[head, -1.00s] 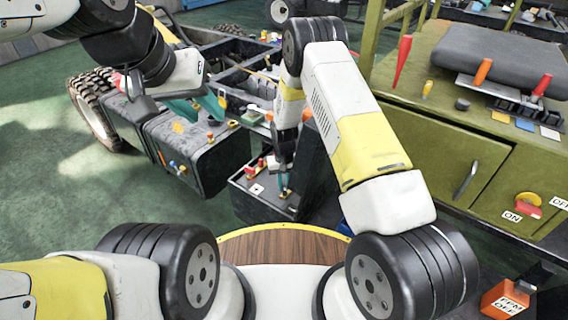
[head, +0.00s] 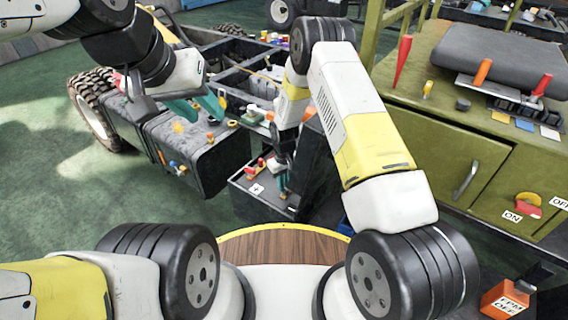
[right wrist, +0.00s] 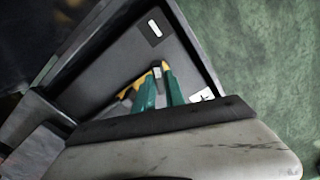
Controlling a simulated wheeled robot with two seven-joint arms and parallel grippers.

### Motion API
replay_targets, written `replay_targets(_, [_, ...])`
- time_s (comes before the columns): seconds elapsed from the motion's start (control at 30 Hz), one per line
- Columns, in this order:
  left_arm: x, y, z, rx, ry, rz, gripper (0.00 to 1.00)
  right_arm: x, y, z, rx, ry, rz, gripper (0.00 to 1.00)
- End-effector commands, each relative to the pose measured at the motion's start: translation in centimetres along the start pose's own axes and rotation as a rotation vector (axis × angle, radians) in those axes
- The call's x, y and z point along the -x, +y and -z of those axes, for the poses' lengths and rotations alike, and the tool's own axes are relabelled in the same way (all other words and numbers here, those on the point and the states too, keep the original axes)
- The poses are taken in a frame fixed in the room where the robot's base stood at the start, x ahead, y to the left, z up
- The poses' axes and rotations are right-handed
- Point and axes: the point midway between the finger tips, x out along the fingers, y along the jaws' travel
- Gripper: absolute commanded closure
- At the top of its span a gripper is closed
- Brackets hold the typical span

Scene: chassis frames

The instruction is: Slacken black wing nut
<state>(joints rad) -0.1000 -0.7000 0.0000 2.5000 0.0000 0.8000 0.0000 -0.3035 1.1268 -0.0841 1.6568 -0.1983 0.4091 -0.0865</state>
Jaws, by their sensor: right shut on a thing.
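My right gripper (head: 283,185) reaches down onto the top of a dark box (head: 262,208) in the head view.
Red knobs (head: 262,163) and a white label (head: 257,189) sit on the box beside my right gripper. The black tank (head: 205,155) carries several small coloured fittings. A green cabinet (head: 440,150) stands at the right. Green floor is clear at the left.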

Motion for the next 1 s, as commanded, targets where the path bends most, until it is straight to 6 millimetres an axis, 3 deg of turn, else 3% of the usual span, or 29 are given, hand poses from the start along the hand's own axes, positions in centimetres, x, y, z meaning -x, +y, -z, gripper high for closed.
replay_targets(0.13, [0.0,0.0,0.0,0.0,0.0,0.0,0.64,0.1,0.1,0.1,-0.001,0.004,-0.002,1.0])
replay_targets(0.17, [0.0,0.0,0.0,0.0,0.0,0.0,0.64,0.1,0.1,0.1,-0.001,0.004,-0.002,0.8])
replay_targets(0.23, [0.0,0.0,0.0,0.0,0.0,0.0,0.64,0.1,0.1,0.1,-0.001,0.003,-0.001,0.66])
replay_targets(0.27, [0.0,0.0,0.0,0.0,0.0,0.0,0.64,0.1,0.1,0.1,-0.001,0.003,-0.001,0.64])
replay_targets(0.63, [0.0,0.0,0.0,0.0,0.0,0.0,0.64,0.6,0.0,0.1,-0.001,0.002,-0.001,0.64])
replay_targets(1.0, [0.0,0.0,0.0,0.0,0.0,0.0,0.64,6.4,0.0,0.1,-0.001,0.004,-0.001,0.64])
